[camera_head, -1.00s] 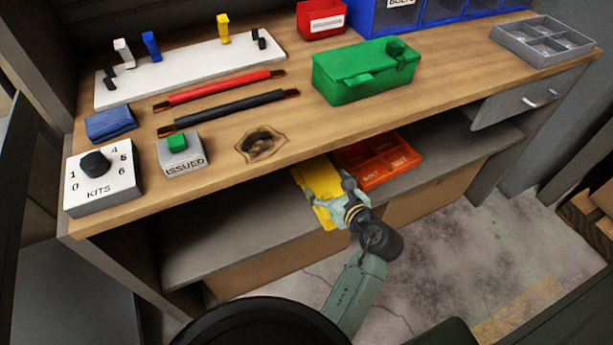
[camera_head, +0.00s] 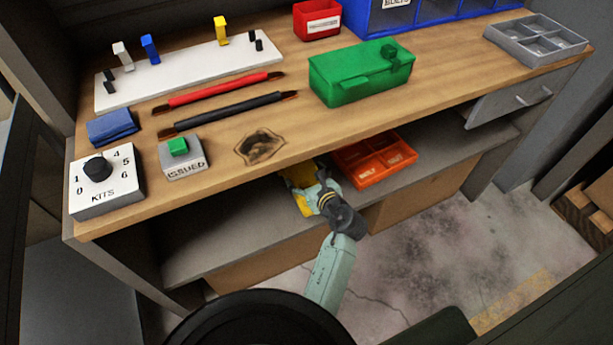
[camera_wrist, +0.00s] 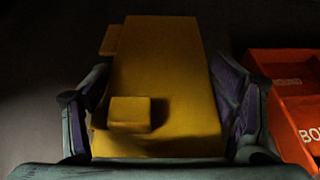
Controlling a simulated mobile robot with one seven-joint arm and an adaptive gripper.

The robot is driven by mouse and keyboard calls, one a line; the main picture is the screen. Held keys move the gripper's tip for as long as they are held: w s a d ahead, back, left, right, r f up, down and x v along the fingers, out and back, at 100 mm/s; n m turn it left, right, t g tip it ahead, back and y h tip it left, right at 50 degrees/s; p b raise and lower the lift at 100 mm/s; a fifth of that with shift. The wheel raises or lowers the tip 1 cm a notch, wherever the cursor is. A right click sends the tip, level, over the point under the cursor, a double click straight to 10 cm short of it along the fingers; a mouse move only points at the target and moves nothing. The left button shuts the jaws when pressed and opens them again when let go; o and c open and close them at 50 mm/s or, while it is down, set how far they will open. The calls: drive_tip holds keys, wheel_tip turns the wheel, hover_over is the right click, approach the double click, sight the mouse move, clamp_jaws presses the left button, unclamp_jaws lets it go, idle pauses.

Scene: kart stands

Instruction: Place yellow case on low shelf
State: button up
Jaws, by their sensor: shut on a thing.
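The yellow case (camera_wrist: 165,75) fills the middle of the wrist view, between the two fingers of my gripper (camera_wrist: 165,115). The fingers are shut on its two sides. In the head view a small part of the yellow case (camera_head: 297,178) shows under the bench top's front edge, and my gripper (camera_head: 312,190) is at its near end. The rest of the case is hidden by the bench top and my gripper. The low shelf (camera_head: 235,236) runs beneath the bench top. I cannot tell whether the case touches the shelf.
An orange tray (camera_head: 373,160) sits on the low shelf just right of the case; it also shows in the wrist view (camera_wrist: 285,85). The bench top (camera_head: 300,130) overhangs the shelf. A green case (camera_head: 360,75) stands on the bench. The shelf's left part is clear.

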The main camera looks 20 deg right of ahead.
drive_tip(key=shift+f, duration=0.15)
drive_tip(key=o, duration=1.9)
drive_tip(key=shift+r, duration=0.2)
drive_tip(key=b+v, duration=0.1)
drive_tip(key=v, duration=1.1)
drive_tip(key=shift+b, duration=0.3)
